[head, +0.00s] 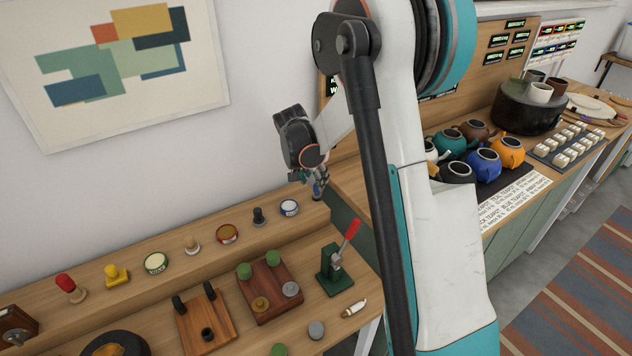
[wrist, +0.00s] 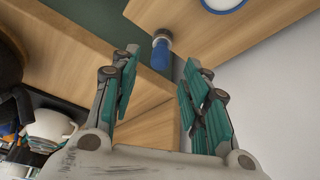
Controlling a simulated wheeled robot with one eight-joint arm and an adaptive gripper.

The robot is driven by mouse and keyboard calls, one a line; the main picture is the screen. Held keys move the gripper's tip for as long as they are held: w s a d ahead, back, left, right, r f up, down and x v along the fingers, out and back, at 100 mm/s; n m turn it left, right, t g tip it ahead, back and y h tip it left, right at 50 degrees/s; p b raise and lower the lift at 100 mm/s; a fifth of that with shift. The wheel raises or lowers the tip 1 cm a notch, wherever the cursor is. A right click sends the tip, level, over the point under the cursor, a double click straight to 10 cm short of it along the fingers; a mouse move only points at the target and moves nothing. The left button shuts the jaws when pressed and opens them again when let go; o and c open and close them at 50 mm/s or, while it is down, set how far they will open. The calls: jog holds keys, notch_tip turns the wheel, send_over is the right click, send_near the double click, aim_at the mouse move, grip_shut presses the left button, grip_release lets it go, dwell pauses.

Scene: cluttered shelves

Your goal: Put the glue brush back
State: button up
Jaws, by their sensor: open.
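My gripper (head: 313,180) is open and empty, at the right end of the raised back shelf. In the wrist view its two teal-padded fingers (wrist: 158,76) are spread apart. A small blue-handled piece with a grey base (wrist: 161,52) stands beyond the gap between the fingertips, near the shelf edge. In the head view it is mostly hidden by the gripper. I cannot tell a glue brush for certain. A small pale piece with a brownish end (head: 354,308) lies on the lower bench at the front right and may be it.
The back shelf carries a blue-rimmed tin (head: 289,208), a black stamp (head: 258,216), a red tin (head: 228,234) and more stamps. A green press with a red lever (head: 335,272) and wooden blocks (head: 270,289) stand on the lower bench. Teapots (head: 484,163) stand on the right.

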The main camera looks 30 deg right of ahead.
jog(key=s+a+r+n+t+p, duration=0.1)
jog(key=s+a+r+n, duration=0.2)
jog(key=r, duration=0.4)
jog(key=s+a+r+p, duration=0.1)
jog(key=s+a+r, duration=0.3)
jog(key=r, duration=0.3)
jog(key=s+a+r+n+t+y, duration=0.2)
jog(key=s+a+n, duration=0.2)
jog(key=s, duration=0.7)
jog(key=s+a+r+n+t+y, duration=0.1)
jog(key=s+a+n, duration=0.4)
jog(key=s, duration=0.7)
jog(key=shift+a+r+t+y, duration=0.4)
jog(key=shift+a+r+t, duration=0.2)
jog(key=shift+a+r, duration=0.25)
jog(key=shift+c, duration=0.8)
jog(key=shift+a, duration=0.1)
jog(key=shift+c, duration=0.2)
